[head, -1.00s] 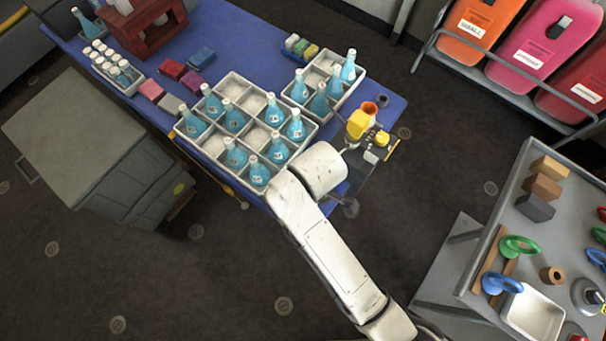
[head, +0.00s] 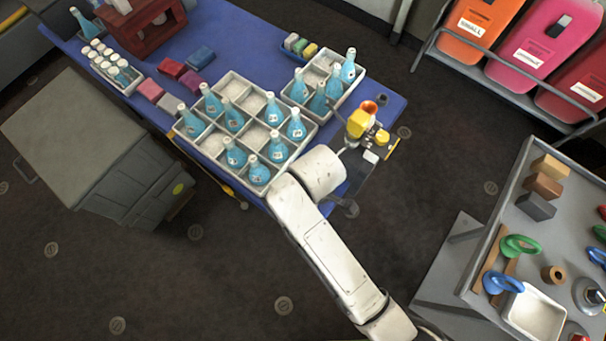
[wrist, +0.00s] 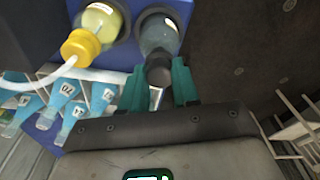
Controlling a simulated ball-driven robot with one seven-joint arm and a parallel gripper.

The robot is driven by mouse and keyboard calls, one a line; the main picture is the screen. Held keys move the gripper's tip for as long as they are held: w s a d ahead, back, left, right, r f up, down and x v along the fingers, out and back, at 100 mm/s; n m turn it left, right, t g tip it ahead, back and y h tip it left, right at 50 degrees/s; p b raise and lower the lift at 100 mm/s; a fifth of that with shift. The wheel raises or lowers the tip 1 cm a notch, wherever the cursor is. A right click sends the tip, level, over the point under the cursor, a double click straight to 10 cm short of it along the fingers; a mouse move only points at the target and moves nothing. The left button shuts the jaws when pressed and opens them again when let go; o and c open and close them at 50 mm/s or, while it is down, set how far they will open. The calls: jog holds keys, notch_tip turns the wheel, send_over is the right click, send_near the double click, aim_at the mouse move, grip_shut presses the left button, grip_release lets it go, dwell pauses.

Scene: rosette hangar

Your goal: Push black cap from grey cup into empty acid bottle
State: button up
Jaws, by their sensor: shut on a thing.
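In the wrist view my gripper (wrist: 158,88) has its two teal fingers closed around a dark round piece, which looks like the black cap (wrist: 158,72). The cap lies at the neck end of a clear bluish-grey bottle (wrist: 158,35), apparently the acid bottle, seated in a round holder. I cannot tell whether the cap is pressed in or only touching. In the head view my arm hides the fingers and the cap at the blue table's right corner. A small dark cup (head: 381,101) there may be the grey cup, but this is unclear.
Beside the bottle, a yellow-capped bottle (wrist: 98,25) with a pale tube stands in its own holder. Trays of blue bottles (head: 232,122) fill the table's front, close to my arm. A grey tool cart (head: 528,250) stands at right, with open floor between.

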jog(key=shift+f, duration=0.25)
dwell(0.3)
jog(key=shift+f, duration=0.25)
jog(key=o, duration=1.1)
jog(key=shift+o, duration=0.3)
jog(key=o, duration=0.4)
jog(key=shift+r, duration=0.1)
jog(key=shift+r, duration=2.7)
